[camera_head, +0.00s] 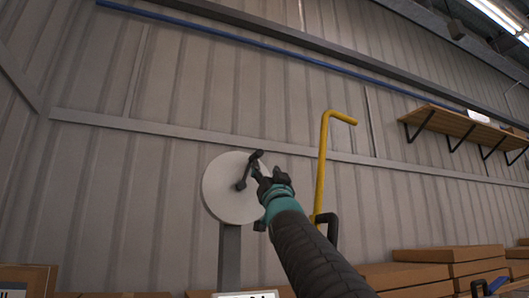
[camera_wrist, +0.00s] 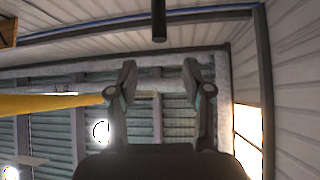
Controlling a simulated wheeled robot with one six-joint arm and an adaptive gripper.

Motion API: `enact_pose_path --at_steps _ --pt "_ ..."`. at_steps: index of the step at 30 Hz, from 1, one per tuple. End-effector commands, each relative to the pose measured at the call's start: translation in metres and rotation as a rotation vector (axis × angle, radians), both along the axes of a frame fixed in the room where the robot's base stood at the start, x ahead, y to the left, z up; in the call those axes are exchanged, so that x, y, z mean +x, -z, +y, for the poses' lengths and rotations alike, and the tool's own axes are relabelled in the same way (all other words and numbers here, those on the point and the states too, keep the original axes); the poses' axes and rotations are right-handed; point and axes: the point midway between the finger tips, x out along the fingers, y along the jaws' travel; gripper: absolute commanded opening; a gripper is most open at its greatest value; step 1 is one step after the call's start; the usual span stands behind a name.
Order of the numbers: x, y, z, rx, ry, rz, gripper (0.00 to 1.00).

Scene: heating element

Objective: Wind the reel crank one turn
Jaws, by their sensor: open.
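The reel is a pale round disc (camera_head: 224,198) on a grey post, left of centre in the head view. Its dark crank (camera_head: 242,178) runs up from near the disc's middle to a short handle (camera_head: 256,155) near the upper right rim. My gripper (camera_head: 261,172) is just below and right of the handle, overlapping the disc's right edge. In the wrist view my gripper (camera_wrist: 160,74) has its two fingers spread apart with nothing between them. A dark rod (camera_wrist: 158,20), likely the crank handle, hangs at the top centre, beyond the fingertips. I cannot tell whether anything touches.
A yellow bent pole (camera_head: 322,165) stands close to the right of my arm; a yellow bar (camera_wrist: 50,103) shows at left in the wrist view. A wooden shelf (camera_head: 450,124) is on the wall at right. Cardboard boxes (camera_head: 450,268) are stacked low at right.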

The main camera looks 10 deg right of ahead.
Motion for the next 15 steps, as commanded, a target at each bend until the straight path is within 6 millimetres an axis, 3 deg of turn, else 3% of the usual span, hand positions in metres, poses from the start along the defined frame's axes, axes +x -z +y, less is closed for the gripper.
enact_pose_path --at_steps 7,15 --pt "0.031 -0.035 0.001 -0.001 0.002 0.0 0.49" --pt "0.055 -0.057 0.001 0.001 0.004 0.001 0.49"
